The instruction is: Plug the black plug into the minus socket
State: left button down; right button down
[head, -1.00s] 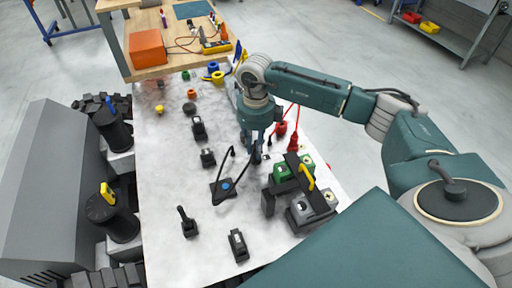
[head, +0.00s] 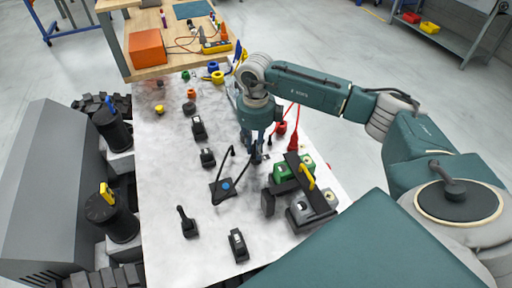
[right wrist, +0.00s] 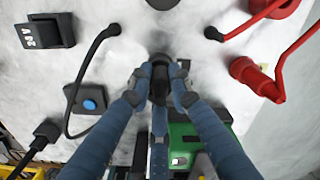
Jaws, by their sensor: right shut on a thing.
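My right gripper (head: 254,157) points down at the white table, close above its surface. It is shut on a black plug (right wrist: 160,80), which sits between the fingertips in the right wrist view; the fingers hide part of it. A black cable (right wrist: 70,122) loops from a small black boot (right wrist: 108,32) on the table towards the gripper, its end passing behind a finger. A green and grey block assembly (head: 298,200) with a yellow handle stands right of the gripper. I cannot make out a minus mark on any socket. My left gripper is not in view.
A red plug (head: 293,144) and a red ring (head: 281,129) lie just right of the gripper. A black box with a blue button (head: 221,189) and labelled black blocks (head: 207,157) are to its left. A wooden bench (head: 150,62) stands behind.

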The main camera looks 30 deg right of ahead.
jog(key=shift+f, duration=0.3)
jog(key=c, duration=1.5)
grip_release()
